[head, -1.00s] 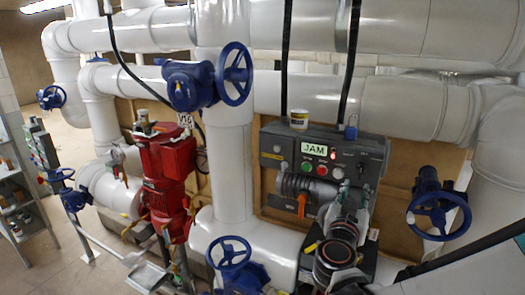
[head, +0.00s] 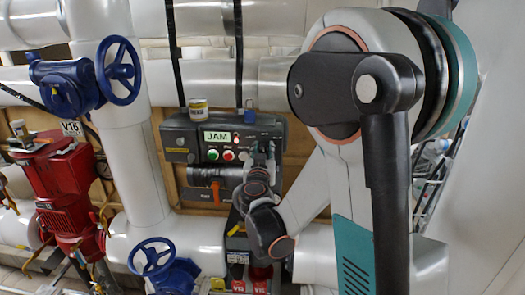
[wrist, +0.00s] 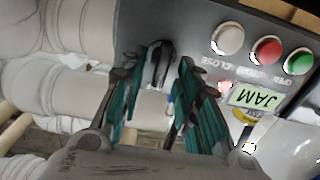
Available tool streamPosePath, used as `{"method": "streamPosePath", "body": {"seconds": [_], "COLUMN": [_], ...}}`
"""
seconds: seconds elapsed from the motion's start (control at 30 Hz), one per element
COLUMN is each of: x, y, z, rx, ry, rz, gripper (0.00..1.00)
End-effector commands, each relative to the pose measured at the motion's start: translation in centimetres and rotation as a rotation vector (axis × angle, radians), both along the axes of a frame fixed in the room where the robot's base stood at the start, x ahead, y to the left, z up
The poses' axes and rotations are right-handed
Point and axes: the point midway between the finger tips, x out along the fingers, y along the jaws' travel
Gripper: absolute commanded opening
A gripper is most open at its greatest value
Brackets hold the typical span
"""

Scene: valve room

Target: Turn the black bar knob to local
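The black bar knob (wrist: 161,62) is on the grey control box face, near the top middle of the wrist view. Its bar stands roughly upright in that upside-down picture. My gripper (wrist: 157,80) is open, with its teal fingers on either side of the knob in the picture. I cannot tell whether they touch it. In the head view my gripper (head: 262,152) is at the right part of the control box (head: 178,138) and hides the knob there. The knob's position labels are not readable.
The box carries a lit JAM display (head: 217,139), also in the wrist view (wrist: 256,98), with green (head: 212,155), red (head: 228,155) and white buttons beside it.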

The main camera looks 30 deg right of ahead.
Motion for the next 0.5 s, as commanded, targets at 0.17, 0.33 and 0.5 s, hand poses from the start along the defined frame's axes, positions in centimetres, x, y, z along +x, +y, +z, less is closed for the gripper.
{"method": "streamPosePath", "body": {"seconds": [0.17,0.33,0.5], "x": [0.06,0.04,0.04], "y": [-0.06,-0.05,-0.04], "z": [-0.02,-0.01,-0.01], "rx": [0.000,0.000,0.000], "ry": [0.000,0.000,0.000], "rz": [0.000,0.000,0.000], "gripper": [0.30,0.12,0.00]}}
